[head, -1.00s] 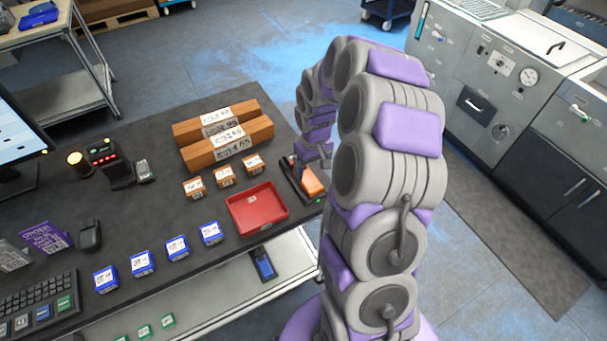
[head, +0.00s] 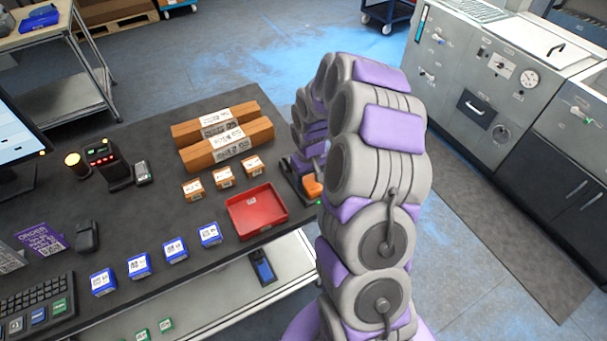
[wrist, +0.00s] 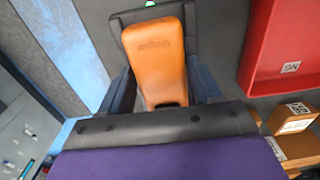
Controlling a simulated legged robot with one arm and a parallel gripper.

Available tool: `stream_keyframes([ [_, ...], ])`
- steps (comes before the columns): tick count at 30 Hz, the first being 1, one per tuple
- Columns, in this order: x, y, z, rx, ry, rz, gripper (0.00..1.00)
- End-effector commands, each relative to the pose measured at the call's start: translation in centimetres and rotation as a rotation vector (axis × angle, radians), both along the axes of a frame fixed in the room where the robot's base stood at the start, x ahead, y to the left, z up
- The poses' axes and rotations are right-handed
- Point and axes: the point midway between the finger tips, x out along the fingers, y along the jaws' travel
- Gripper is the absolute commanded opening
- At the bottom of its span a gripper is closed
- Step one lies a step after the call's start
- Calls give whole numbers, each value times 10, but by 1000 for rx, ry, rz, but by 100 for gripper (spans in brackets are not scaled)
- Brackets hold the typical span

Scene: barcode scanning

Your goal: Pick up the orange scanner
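The orange scanner (head: 312,187) rests in a dark cradle at the right edge of the black table, partly hidden by my arm in the head view. In the wrist view the orange scanner (wrist: 158,55) lies straight ahead, its narrow end toward my gripper. My gripper (wrist: 160,80) has its dark fingers on both sides of the scanner's narrower part. The fingers look apart and open, with no clear grip on it. Their exact contact with the scanner's sides is hard to see. My arm hides most of the gripper in the head view.
A red tray (head: 257,212) stands just left of the scanner. Small orange boxes (head: 223,177) and long brown cartons (head: 225,137) lie behind it. Several blue boxes (head: 175,250) line the table's front. Grey machines (head: 500,90) stand at the right beyond open floor.

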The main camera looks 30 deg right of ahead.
Motion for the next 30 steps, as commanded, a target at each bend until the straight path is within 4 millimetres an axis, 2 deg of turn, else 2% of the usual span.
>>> stream_keyframes([
  [2,0,0,0,-1,0,0,54],
  [13,0,0,0,0,0,0,19],
  [20,0,0,0,0,0,0,19],
  [21,0,0,1,0,0,0,11],
  [22,0,0,2,0,0,0,9],
  [23,0,0,3,0,0,0,2],
  [30,1,0,24,0,-4,-1,2],
])
